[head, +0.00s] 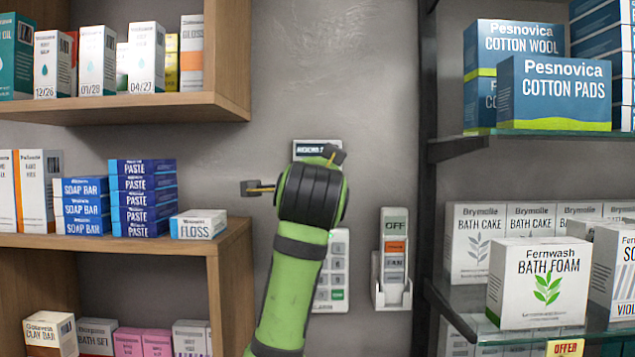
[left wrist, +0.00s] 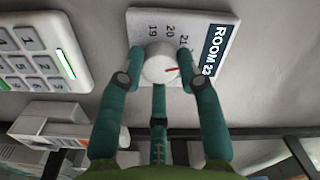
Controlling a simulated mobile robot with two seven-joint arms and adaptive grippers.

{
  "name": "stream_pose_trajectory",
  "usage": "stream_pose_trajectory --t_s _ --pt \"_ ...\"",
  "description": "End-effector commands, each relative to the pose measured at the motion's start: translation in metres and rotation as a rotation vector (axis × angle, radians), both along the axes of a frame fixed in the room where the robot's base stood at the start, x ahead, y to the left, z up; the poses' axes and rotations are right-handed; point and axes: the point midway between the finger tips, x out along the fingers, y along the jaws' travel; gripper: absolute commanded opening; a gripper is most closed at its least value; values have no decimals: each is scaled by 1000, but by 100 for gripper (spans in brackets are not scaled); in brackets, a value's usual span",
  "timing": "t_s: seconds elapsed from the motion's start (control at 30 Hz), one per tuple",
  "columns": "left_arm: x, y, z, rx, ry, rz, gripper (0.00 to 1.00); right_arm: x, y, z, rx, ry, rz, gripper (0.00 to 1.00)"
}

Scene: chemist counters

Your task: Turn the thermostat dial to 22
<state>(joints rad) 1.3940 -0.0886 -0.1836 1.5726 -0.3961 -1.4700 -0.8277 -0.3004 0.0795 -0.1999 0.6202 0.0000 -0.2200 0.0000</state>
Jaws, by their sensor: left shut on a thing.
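The white thermostat plate (left wrist: 140,20) is on the wall at the top of the left wrist view, appearing turned sideways. Its dark display (left wrist: 218,47) reads ROOM 23. Its round white dial (left wrist: 157,66) has a red pointer mark aimed toward the display side. The numbers 19, 20 and 21 show; a finger hides the scale beyond. My left gripper (left wrist: 160,70) is shut on the dial, one teal finger on each side. In the head view my left gripper (head: 312,190) covers the dial, and only the plate's display strip (head: 316,149) shows above it. My right gripper is not in view.
A white keypad (head: 338,262) is on the wall just below the thermostat, partly behind my arm. A remote in a white wall holder (head: 393,296) is to its right. Wooden shelves (head: 225,250) with boxes stand left; glass shelves (head: 545,340) with boxes stand right.

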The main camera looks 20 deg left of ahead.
Motion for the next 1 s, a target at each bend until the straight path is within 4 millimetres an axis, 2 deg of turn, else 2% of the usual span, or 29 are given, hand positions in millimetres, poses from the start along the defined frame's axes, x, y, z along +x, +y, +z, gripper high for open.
stream_pose_trajectory --t_s 0.27,0.3,0.33,0.37,0.77,0.87,1.0 --pt "1 1 -4 -2 12 3 3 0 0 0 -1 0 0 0" --pt "1 1 -4 -2 12 3 39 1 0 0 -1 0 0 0" --pt "1 1 -4 -3 13 3 51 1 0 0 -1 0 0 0" --pt "1 1 -4 -2 12 3 59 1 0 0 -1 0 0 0" --pt "-4 -1 -1 -2 2 1 59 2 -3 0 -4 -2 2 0" --pt "-15 -4 0 -2 0 1 59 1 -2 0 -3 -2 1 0" --pt "-42 -13 0 -2 -1 -2 59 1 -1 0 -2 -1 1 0"
